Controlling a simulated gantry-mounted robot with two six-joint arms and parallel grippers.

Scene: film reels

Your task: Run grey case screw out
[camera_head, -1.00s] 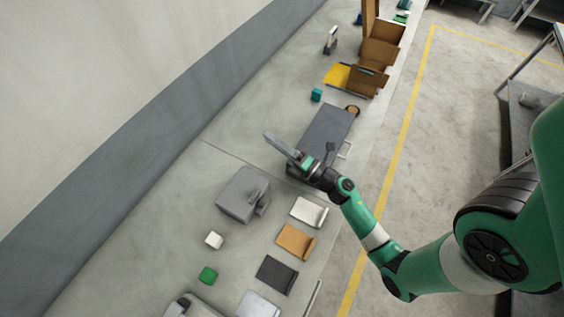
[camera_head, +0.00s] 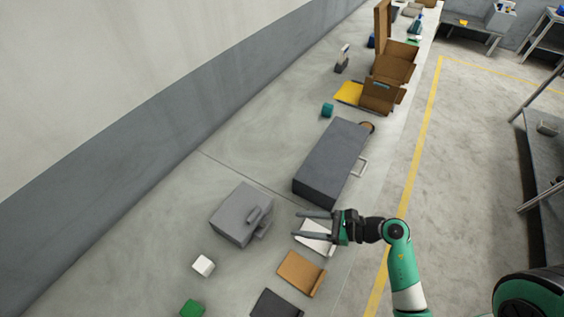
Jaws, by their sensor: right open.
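A dark grey case (camera_head: 333,160) with a light handle on its right side lies on the long bench. A lighter grey box (camera_head: 240,213) with a raised grip-like part sits closer, to its lower left. I cannot tell which is the grey case meant, and no screw can be made out. My right gripper (camera_head: 298,226) is open and empty, its fingers pointing left. It is over the white flat piece (camera_head: 316,238), just below the dark case and right of the grey box. My left gripper is not in view.
An orange-brown folder-like piece (camera_head: 301,273), a black one (camera_head: 276,304), a white cube (camera_head: 203,265) and a green block (camera_head: 192,309) lie nearer. A teal block (camera_head: 327,110) and brown open boxes (camera_head: 391,67) stand farther up the bench. The bench's left strip is clear.

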